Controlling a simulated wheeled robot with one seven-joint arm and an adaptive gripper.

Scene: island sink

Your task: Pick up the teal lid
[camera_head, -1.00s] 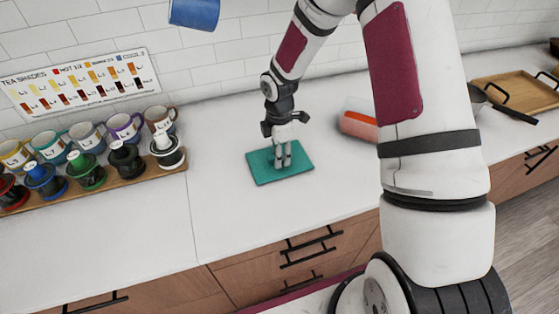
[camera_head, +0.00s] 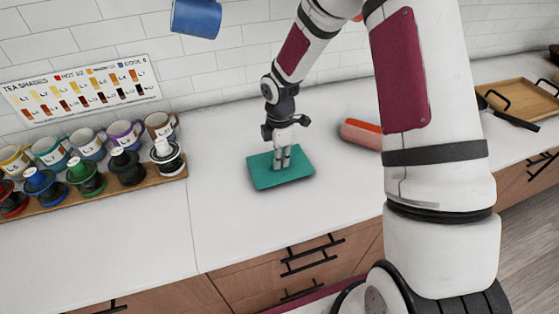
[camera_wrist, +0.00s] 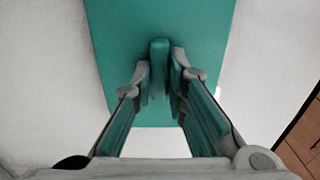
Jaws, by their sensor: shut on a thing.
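The teal lid (camera_head: 261,178) is a flat rectangle on the white counter in the head view. It also fills the top middle of the wrist view (camera_wrist: 200,20). My gripper (camera_head: 283,165) points down over its middle. In the wrist view my gripper (camera_wrist: 160,80) has its two fingers closed around a raised teal ridge (camera_wrist: 159,55) on the lid. A faint shadow lies along the lid's near edge; I cannot tell whether the lid is clear of the counter.
A pink container with an orange top (camera_head: 362,133) stands right of the lid, partly behind my arm. Mugs and drippers fill a wooden rack (camera_head: 100,192) at left. A wooden tray (camera_head: 520,100) and a dark-handled pan (camera_head: 512,118) are at far right. Counter left of the lid is clear.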

